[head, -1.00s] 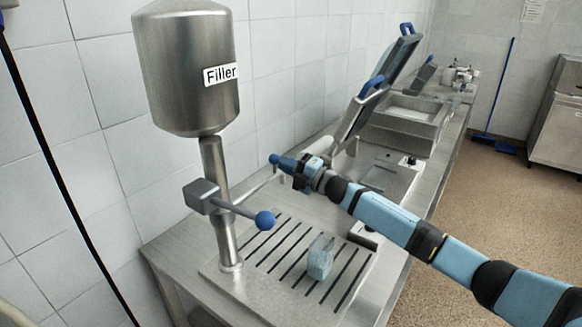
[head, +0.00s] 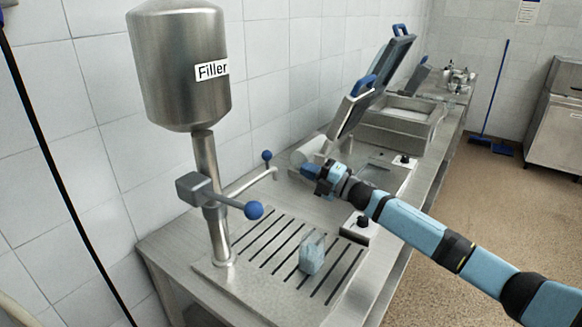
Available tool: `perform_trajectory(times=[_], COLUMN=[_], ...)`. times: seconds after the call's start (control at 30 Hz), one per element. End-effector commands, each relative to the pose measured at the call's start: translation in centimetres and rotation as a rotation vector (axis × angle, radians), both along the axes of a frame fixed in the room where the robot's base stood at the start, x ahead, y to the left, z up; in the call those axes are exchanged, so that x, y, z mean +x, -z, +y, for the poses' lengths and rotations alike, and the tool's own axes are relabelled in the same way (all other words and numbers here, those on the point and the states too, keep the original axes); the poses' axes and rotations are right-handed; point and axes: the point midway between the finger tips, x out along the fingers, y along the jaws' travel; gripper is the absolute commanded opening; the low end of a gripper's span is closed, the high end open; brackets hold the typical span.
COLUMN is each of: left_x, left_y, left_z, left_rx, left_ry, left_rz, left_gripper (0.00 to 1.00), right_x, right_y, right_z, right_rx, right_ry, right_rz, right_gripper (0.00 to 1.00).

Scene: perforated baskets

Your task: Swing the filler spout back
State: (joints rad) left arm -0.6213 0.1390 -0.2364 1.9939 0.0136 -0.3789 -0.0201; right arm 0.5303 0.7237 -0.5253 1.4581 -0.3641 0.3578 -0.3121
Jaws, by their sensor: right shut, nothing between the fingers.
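The filler is a steel tank (head: 180,65) on a post, with a grey block (head: 194,190) on the post. The thin steel spout (head: 247,183) reaches right and back from the block, its bent tip above the rear of the slotted tray. A small blue ball knob (head: 267,155) stands up near the spout's end. A lever with a larger blue ball (head: 253,210) points toward the front right. My right gripper (head: 309,172) is shut and empty, to the right of the spout's tip and apart from it. My left gripper is out of view.
A pale blue block-like pack (head: 312,253) stands on the slotted tray (head: 262,282), right of the spout. Behind my gripper is a machine with a raised lid (head: 350,112). A control box with a black knob (head: 360,228) sits right of the tray.

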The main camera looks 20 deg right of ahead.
Motion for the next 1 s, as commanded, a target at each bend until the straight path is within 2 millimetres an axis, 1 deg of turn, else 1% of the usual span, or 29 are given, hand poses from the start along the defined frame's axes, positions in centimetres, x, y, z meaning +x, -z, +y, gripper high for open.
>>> perform_trajectory(times=[0.03,0.1,0.3,0.47,1.0], left_x=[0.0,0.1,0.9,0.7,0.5], left_y=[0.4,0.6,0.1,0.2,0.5], left_z=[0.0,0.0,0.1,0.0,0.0], left_rx=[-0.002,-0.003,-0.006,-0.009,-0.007], left_ry=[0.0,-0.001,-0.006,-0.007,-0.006], left_rz=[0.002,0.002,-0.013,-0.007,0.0], left_gripper=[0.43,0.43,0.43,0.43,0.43], right_x=[-0.9,-1.9,-3.7,-4.1,-4.1], right_y=[0.6,0.9,1.3,1.3,1.3], right_z=[-0.7,-1.6,-3.2,-3.5,-3.5], right_rx=[-0.001,-0.003,-0.001,0.0,-0.001], right_ry=[-0.001,-0.001,-0.001,-0.003,-0.002], right_rz=[0.003,0.003,0.002,0.001,0.002], right_gripper=[0.0,0.0,0.0,0.0,0.0])
